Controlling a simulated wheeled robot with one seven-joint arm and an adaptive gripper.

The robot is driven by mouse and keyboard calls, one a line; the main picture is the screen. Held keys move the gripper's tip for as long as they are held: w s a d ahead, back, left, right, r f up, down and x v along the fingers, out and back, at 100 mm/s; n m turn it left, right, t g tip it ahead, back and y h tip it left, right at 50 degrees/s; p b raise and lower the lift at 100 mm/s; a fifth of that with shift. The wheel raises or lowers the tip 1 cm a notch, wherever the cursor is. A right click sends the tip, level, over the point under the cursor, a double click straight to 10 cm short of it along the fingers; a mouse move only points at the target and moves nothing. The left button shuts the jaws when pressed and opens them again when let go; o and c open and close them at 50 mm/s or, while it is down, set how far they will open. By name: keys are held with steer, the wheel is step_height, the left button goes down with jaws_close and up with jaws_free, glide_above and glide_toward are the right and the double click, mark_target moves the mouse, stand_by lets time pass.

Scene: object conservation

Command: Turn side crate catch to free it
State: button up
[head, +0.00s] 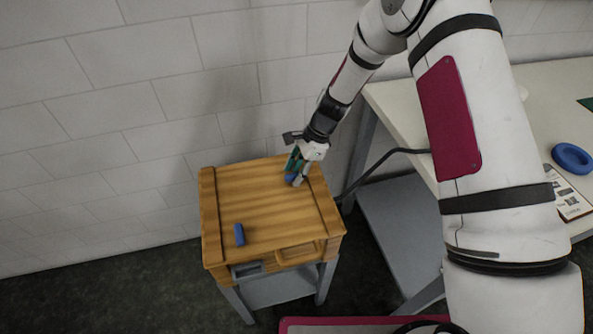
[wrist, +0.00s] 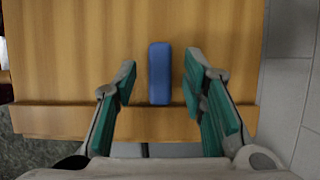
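The wooden crate (head: 258,212) has a flat lid and stands on a grey stand. A blue catch (head: 239,234) lies on the lid near its front left. A second blue piece (head: 291,178) shows at the lid's far right, partly hidden by my gripper (head: 297,175). In the wrist view, a blue catch (wrist: 159,73) lies lengthwise between my gripper's green-padded fingers (wrist: 160,90). The fingers are apart, with a gap on both sides of the catch. The wooden lid (wrist: 60,50) fills most of that view.
A grey metal fitting (head: 247,270) and a wooden handle (head: 299,252) are on the crate's front. A white table (head: 395,105) stands to the right, carrying a blue ring (head: 572,158). A brick wall (head: 110,110) is close behind the crate.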

jaws_close()
steer(key=shift+w+n+b, duration=0.1)
steer(key=shift+n+b, duration=0.3)
steer(key=n+b, duration=0.1)
steer(key=n+g+b, duration=0.1)
steer(key=shift+w+f+n+h+b, duration=0.15)
steer(key=shift+n+h+b, duration=0.15)
steer(key=shift+n+b, duration=0.1)
steer(key=n+b, duration=0.2)
steer(key=n+g+h+b, duration=0.1)
steer(key=n+b, duration=0.1)
steer(key=n, duration=0.1)
steer(key=shift+a+g, duration=0.15)
steer(key=shift+g, duration=0.15)
steer(key=n+h+b, duration=0.1)
steer(key=n, duration=0.1)
steer(key=n+h+b, duration=0.1)
steer(key=n, duration=0.2)
steer(key=shift+a+g+b, duration=0.1)
steer(key=shift+g+b, duration=0.2)
steer(key=shift+b, duration=0.1)
steer(key=n+h+b, duration=0.1)
steer(key=n, duration=0.3)
steer(key=shift+a+h, duration=0.1)
steer(key=shift+h, duration=0.3)
steer(key=shift+r+n+b, duration=0.2)
steer(key=shift+n+b, duration=0.1)
